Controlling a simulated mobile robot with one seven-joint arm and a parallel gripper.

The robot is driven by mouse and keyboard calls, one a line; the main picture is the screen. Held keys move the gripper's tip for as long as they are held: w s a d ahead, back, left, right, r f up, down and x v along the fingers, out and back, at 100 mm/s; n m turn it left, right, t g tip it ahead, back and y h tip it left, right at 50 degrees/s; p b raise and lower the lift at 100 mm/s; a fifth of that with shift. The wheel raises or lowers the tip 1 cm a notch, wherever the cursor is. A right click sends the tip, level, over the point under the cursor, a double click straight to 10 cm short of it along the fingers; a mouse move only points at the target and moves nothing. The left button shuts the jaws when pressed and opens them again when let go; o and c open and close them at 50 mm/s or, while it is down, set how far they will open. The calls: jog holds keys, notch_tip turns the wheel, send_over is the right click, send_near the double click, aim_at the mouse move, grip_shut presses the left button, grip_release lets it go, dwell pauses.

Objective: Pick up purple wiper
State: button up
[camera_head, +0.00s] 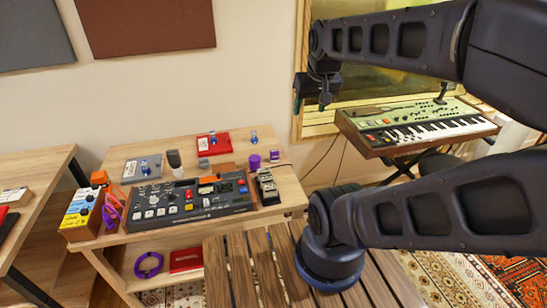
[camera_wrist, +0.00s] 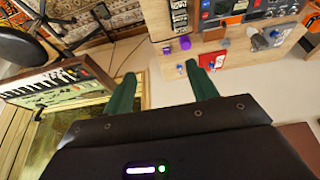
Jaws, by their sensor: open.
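Several purple things are in view, and I cannot tell for sure which is the wiper. A short purple cylinder (camera_head: 254,162) stands near the back right of the wooden desk, with a small purple block (camera_head: 274,155) to its right. Both show small in the wrist view, the cylinder (camera_wrist: 185,43) and the block (camera_wrist: 166,50). An orange-and-purple looped thing (camera_head: 112,212) is at the desk's left edge. A purple ring (camera_head: 148,265) lies on the lower shelf. My gripper (camera_head: 318,95) is open and empty, high to the right of the desk; its green fingers (camera_wrist: 160,70) are apart.
The wooden desk (camera_head: 290,190) holds a dark mixer (camera_head: 190,207), a pedal (camera_head: 267,187), red and grey boxes and blue knobs. A slatted bench (camera_head: 240,270) stands in front. A keyboard (camera_head: 420,128) stands at right, by the window frame. Open air surrounds my gripper.

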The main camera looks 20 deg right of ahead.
jog(key=shift+c, duration=0.5)
jog(key=shift+c, duration=0.9)
